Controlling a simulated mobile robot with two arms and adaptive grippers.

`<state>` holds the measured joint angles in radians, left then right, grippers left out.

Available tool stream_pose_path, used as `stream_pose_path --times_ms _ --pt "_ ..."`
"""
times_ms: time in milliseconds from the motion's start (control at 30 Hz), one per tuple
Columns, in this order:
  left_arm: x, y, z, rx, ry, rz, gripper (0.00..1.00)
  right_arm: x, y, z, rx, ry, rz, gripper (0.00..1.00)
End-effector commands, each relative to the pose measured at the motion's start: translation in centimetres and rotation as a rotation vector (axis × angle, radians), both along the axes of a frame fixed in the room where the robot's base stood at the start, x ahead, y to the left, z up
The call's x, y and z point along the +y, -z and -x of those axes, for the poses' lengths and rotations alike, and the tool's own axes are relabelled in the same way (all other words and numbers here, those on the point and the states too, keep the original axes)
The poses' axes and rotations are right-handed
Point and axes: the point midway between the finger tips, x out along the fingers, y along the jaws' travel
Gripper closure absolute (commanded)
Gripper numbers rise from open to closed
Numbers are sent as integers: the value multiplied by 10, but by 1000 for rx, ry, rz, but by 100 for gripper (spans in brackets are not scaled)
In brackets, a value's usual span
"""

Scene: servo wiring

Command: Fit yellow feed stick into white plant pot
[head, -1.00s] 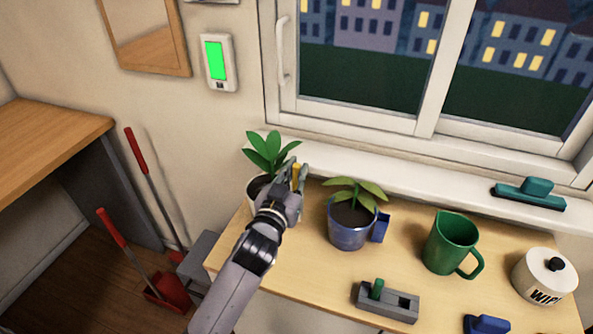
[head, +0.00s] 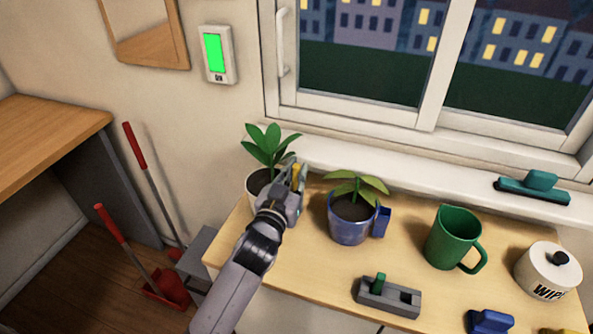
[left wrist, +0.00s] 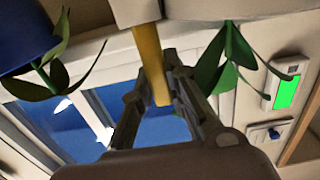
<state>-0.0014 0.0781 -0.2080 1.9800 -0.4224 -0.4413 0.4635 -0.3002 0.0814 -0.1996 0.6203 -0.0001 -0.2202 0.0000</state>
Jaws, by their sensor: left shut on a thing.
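The white plant pot (head: 253,187) with a green leafy plant stands at the back left corner of the wooden table, partly hidden behind my left gripper. My left gripper (head: 296,180) is just to the right of this pot, shut on the yellow feed stick (head: 296,171). In the left wrist view the stick (left wrist: 148,55) runs between the two fingers, and its upper part in the picture lies against a pale surface. I cannot tell whether the stick touches the pot or its soil. My right gripper is not in view.
A blue pot (head: 350,228) with a plant and a small side holder (head: 382,222) stands close to the gripper's right. A green jug (head: 453,240), a white lidded canister (head: 547,272) and a grey block (head: 388,297) are farther right. The window sill (head: 400,178) runs behind.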

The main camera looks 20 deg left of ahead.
Motion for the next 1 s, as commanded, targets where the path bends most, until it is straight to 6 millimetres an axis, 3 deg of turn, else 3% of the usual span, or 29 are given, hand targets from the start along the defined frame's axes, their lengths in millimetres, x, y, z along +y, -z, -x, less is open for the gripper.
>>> stream_pose_path --times_ms 1000 --pt "0 27 0 0 -1 1 100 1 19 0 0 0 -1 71"
